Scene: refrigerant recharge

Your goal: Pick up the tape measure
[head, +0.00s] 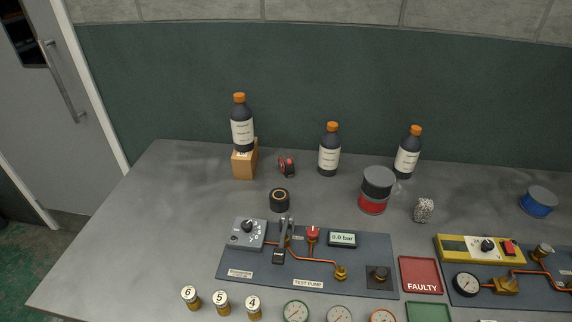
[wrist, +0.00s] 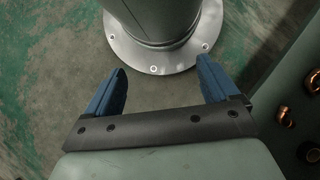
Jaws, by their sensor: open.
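A small black and red object (head: 286,165), which looks like the tape measure, stands on the grey workbench (head: 190,190) in the head view. It is just right of a wooden block and is small in the picture. My gripper (wrist: 161,75) shows only in the wrist view, with its two blue fingers spread wide and nothing between them. It is over the green floor beside a bench edge, away from the tape measure. The tape measure is not in the wrist view.
A dark bottle (head: 242,128) stands on the wooden block (head: 244,164). A black roll (head: 279,200) sits in front of the tape measure, and another bottle (head: 329,152) stands to its right. The test pump panel (head: 310,262) lies nearer. Copper fittings (wrist: 286,116) show beside my gripper.

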